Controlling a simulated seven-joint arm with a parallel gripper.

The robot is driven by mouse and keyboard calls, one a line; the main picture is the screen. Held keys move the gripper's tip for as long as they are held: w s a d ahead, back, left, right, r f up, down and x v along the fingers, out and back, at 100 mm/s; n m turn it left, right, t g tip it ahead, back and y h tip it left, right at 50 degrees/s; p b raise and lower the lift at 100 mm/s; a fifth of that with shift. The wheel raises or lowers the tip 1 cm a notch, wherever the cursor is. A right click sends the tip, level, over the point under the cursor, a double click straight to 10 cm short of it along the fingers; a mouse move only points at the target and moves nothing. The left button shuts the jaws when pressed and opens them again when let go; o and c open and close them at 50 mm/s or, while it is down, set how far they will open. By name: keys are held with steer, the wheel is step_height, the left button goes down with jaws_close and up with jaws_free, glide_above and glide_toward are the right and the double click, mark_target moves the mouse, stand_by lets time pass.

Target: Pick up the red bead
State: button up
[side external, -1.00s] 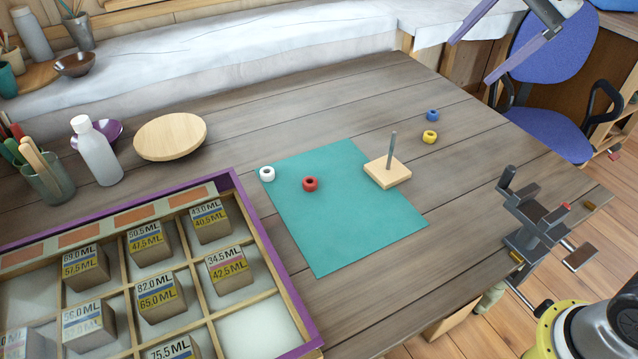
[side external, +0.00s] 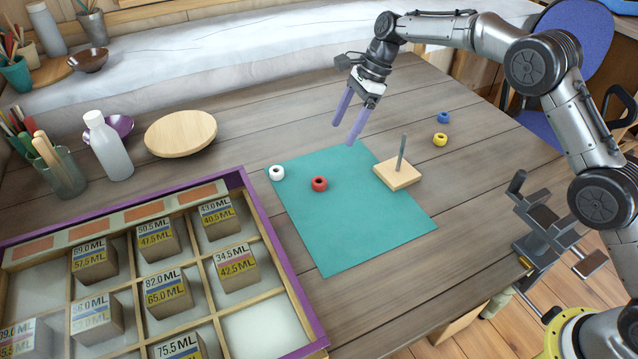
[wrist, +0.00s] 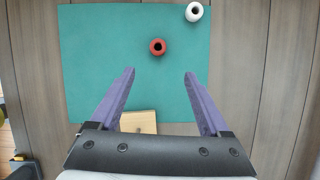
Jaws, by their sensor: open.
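The red bead (side external: 319,184) lies on the teal mat (side external: 345,235), near its upper left part in the side view. In the wrist view the red bead (wrist: 157,47) is ahead of the fingertips, roughly midway between their lines. My gripper (side external: 342,132) is open and empty, held above the table near the mat's far edge. Its two purple fingers (wrist: 159,73) show apart in the wrist view, with no bead between them.
A white bead (side external: 276,173) sits at the mat's corner. A wooden base with an upright peg (side external: 398,175) stands on the mat's right side. Blue (side external: 443,118) and yellow (side external: 440,139) beads lie beyond it. A compartment tray (side external: 290,300) with labelled blocks is at lower left.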

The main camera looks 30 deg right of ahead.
glide_toward(321, 176)
steer(key=shift+s+a+f, duration=0.25)
steer(key=shift+a+f, duration=0.15)
steer(key=shift+f, duration=0.1)
steer(key=shift+s+a+f, duration=0.3)
steer(key=shift+a+f, duration=0.05)
steer(key=shift+f, duration=0.2)
steer(key=shift+x, duration=3.35)
steer(key=shift+a+r, duration=0.1)
steer(key=shift+a, duration=0.05)
jaws_close()
steer(key=shift+r, duration=0.1)
